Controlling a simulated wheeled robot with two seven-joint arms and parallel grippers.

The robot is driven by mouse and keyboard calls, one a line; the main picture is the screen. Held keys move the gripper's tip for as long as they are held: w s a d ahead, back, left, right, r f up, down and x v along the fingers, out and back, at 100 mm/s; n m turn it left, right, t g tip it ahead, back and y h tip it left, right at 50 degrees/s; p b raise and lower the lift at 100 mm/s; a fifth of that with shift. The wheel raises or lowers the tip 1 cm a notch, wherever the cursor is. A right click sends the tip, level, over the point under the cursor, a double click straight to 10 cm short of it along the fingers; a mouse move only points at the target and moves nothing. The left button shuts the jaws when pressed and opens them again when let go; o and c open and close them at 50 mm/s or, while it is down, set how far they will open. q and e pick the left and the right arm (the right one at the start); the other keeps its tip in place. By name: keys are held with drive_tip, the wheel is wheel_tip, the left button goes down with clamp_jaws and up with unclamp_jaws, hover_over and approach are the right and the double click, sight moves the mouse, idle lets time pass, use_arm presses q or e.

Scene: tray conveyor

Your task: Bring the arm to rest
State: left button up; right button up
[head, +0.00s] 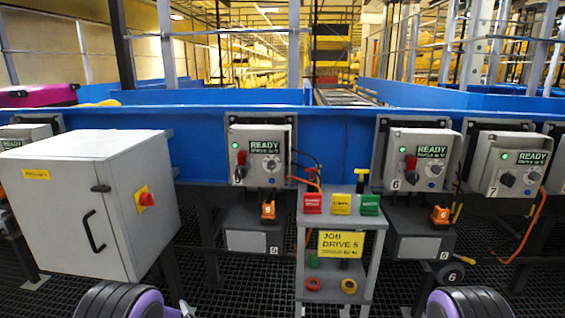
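Neither of my grippers shows in the head view. Rounded black and purple parts at the bottom left and bottom right look like parts of my own arms; their hands are out of the picture. Ahead, a control box (262,152) with a lit READY display stands on the blue conveyor frame (340,128). Another control box marked 6 (421,160) and one marked 7 (513,165) stand to its right, also showing READY with a green light. The boxes at the middle and marked 6 each have a red handle on the front.
A grey cabinet (75,205) with a red knob stands at the left. A small grey stand (308,245) holds red, yellow and green bins and a JOB DRIVE 5 sign. A pink case (38,94) lies on the conveyor. The dark grating floor is open around the stand.

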use_arm(q)
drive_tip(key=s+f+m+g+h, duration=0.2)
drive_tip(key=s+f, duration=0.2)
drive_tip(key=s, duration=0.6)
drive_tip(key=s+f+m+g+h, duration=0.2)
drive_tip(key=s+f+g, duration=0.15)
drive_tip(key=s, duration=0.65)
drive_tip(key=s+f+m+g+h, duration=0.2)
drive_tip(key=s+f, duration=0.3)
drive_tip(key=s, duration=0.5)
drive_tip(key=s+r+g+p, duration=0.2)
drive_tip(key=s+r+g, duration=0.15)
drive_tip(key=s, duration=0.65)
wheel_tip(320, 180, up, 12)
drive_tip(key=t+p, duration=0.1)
drive_tip(key=p, duration=1.1)
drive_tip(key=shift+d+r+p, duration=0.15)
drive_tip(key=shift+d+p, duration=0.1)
drive_tip(key=shift+p, duration=0.1)
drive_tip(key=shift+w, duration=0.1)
